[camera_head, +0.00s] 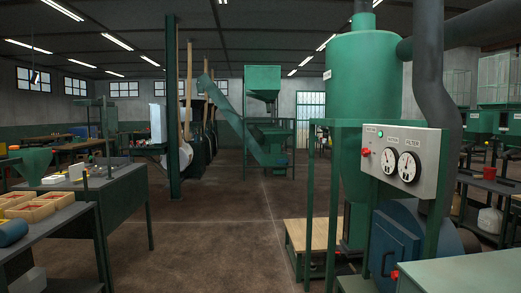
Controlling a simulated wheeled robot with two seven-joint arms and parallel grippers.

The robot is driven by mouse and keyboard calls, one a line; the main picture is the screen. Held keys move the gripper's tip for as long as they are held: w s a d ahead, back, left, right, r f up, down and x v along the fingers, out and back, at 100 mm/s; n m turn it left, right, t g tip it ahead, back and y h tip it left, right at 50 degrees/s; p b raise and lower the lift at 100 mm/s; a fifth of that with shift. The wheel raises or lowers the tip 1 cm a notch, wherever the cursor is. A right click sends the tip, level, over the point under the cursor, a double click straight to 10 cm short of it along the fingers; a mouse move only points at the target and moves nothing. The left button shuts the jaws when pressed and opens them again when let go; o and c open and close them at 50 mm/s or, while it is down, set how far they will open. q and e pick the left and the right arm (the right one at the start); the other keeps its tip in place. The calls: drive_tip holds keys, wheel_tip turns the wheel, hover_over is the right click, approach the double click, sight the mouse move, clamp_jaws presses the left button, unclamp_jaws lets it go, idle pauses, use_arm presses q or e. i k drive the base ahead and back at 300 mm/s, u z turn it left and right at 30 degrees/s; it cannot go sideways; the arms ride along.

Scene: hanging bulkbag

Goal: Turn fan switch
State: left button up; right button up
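A light grey control panel (405,160) is mounted on a green frame at the right. Its face carries two round white dials with dark pointers, the left dial (388,160) and the right dial (408,167). A small green light (380,134) sits near the panel's upper left. A red knob (366,152) sticks out at the panel's left edge. Neither of my grippers shows in the head view.
A tall green cyclone tank (362,100) and a dark duct (430,75) stand around the panel. A blue housing (392,245) is below it, and a green-topped table (470,272) is at the lower right. Workbenches (95,185) line the left. The middle floor (215,235) is clear.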

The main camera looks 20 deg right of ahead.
sight(366, 152)
drive_tip(key=u, duration=0.25)
drive_tip(key=i, duration=1.85)
drive_tip(key=z, duration=1.2)
drive_tip(key=i, duration=0.95)
drive_tip(key=z, duration=1.1)
